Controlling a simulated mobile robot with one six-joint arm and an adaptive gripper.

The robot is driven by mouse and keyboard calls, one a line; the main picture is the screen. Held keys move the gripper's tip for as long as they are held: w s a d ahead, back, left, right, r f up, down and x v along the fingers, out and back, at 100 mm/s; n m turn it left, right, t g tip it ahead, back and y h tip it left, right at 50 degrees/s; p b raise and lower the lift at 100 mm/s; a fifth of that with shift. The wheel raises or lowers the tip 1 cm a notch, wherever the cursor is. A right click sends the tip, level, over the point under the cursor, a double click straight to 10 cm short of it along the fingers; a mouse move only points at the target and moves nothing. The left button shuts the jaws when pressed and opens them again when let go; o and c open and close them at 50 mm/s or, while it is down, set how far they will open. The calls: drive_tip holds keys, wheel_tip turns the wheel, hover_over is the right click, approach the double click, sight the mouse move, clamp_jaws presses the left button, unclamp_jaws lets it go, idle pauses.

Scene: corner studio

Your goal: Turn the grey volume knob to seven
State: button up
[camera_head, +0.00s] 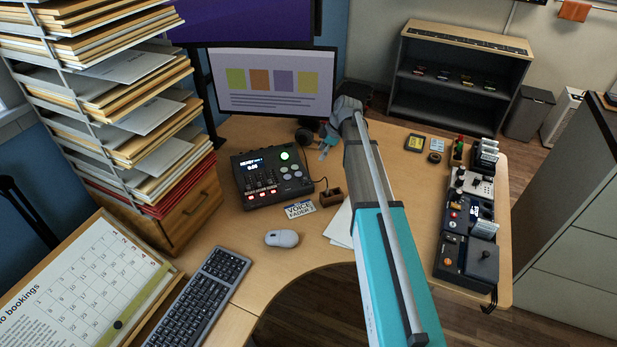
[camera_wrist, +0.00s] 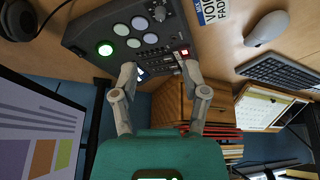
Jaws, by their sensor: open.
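The dark mixer (camera_head: 250,190) with a small lit display, sliders, pads and a green light stands on the desk left of my arm. In the wrist view the mixer (camera_wrist: 95,28) fills the upper left. A grey knob (camera_wrist: 160,13) sits near its edge there; its pointer and number marks are too small to read. My gripper (camera_wrist: 157,68) is open, its two grey fingers apart with nothing between them. The fingertips overlap the mixer's slider side in that view, away from the knob; I cannot tell the distance. In the head view my gripper (camera_head: 325,151) is small, right of the mixer.
A monitor (camera_head: 275,83) stands behind the mixer. A paper rack (camera_head: 110,100) stands left. More devices (camera_head: 468,245) line the right edge.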

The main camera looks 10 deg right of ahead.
sight(307, 178)
drive_tip(key=shift+b+x, duration=6.2)
drive_tip(key=shift+x, duration=0.6)
drive_tip(key=shift+d+f, duration=0.1)
clamp_jaws()
